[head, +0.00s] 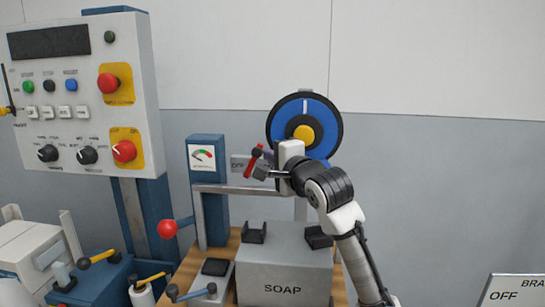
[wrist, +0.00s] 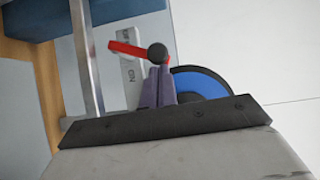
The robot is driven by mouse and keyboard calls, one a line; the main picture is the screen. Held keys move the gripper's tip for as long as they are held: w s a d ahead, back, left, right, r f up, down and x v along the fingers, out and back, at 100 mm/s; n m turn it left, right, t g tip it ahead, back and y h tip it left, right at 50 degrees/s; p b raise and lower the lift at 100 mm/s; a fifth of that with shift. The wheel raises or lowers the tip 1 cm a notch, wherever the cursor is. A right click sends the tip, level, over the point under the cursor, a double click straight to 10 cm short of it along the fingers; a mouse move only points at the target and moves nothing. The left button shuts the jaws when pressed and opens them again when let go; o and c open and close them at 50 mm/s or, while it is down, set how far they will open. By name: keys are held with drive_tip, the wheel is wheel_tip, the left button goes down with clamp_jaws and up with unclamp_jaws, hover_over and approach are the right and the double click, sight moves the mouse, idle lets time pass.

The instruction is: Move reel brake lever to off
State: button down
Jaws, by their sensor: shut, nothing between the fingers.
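The red lever (head: 250,165) stands in front of a small grey label plate (head: 236,168), left of the blue reel; its lettering seems to include OFF. In the wrist view the red lever (wrist: 124,48) slants across the plate (wrist: 129,75) and ends beside a black ball (wrist: 157,53). My gripper (head: 261,172) is close to the lever, at its lower right. In the wrist view its fingers (wrist: 155,70) are together and empty, with the tips just below the ball. I cannot tell whether they touch it. My gripper partly hides the plate's right side.
A blue reel (head: 290,109) with a yellow hub is behind my wrist. A gauge box (head: 203,156) stands left, above a grey rail (head: 225,189). A SOAP box (head: 285,262) lies below. A red ball knob (head: 168,229) sticks out. A sign (head: 515,292) reads OFF.

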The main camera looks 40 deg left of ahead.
drive_tip(key=shift+s+a+r+n+p, duration=0.2)
drive_tip(key=shift+r+n+p, duration=0.15)
drive_tip(key=shift+p, duration=0.25)
drive_tip(key=shift+a+r+n+h+p, duration=0.2)
drive_tip(key=shift+n+h+p, duration=0.1)
drive_tip(key=shift+p, duration=0.3)
drive_tip(key=s+a+r+n+h+p, duration=0.2)
drive_tip(key=a+p, duration=0.4)
drive_tip(key=p, duration=0.3)
drive_tip(key=shift+s+n+h, duration=0.8)
drive_tip(key=shift+s+n, duration=0.05)
drive_tip(key=shift+d, duration=0.1)
